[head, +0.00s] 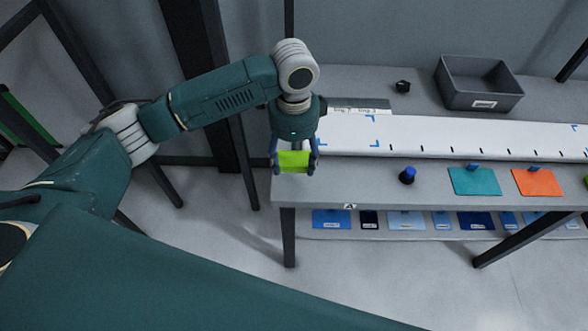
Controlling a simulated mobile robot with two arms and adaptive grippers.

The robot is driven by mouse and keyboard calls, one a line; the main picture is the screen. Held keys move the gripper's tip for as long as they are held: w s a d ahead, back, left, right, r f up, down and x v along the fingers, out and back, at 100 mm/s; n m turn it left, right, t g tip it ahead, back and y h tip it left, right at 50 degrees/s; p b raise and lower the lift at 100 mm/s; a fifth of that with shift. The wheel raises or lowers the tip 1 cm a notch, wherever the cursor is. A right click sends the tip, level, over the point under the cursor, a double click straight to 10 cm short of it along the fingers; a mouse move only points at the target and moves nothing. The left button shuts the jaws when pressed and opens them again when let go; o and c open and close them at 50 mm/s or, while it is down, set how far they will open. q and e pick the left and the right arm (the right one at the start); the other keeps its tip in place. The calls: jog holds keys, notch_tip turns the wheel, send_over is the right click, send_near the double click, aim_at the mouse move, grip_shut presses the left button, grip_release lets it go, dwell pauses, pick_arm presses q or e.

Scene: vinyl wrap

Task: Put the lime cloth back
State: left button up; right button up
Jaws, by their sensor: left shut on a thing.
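The lime cloth (293,161) is a small bright yellow-green piece in my left gripper (295,168). The gripper points down, with a finger on each side of the cloth, and is shut on it. It shows at the left end of the grey table (340,186), over or just above its front corner; I cannot tell whether the cloth touches the top. My right gripper is not in view.
A teal cloth (474,182) and an orange cloth (537,183) lie at the table's front, right of a blue-capped black object (407,176). A white marked strip (450,136) runs behind them. A grey bin (478,84) stands at the back. Blue pieces (331,218) lie on the lower shelf.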

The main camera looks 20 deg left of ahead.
aim_at(294, 181)
pick_arm(q)
jog(key=shift+f, duration=0.9)
notch_tip(294, 181, down, 4)
jog(key=shift+f+p, duration=0.15)
jog(key=shift+p, duration=0.25)
jog(key=o, duration=1)
notch_tip(294, 181, up, 11)
jog(key=shift+d+r+b, duration=0.1)
jog(key=shift+b, duration=1.15)
jog(key=shift+r, duration=0.45)
jog(key=shift+f, duration=0.1)
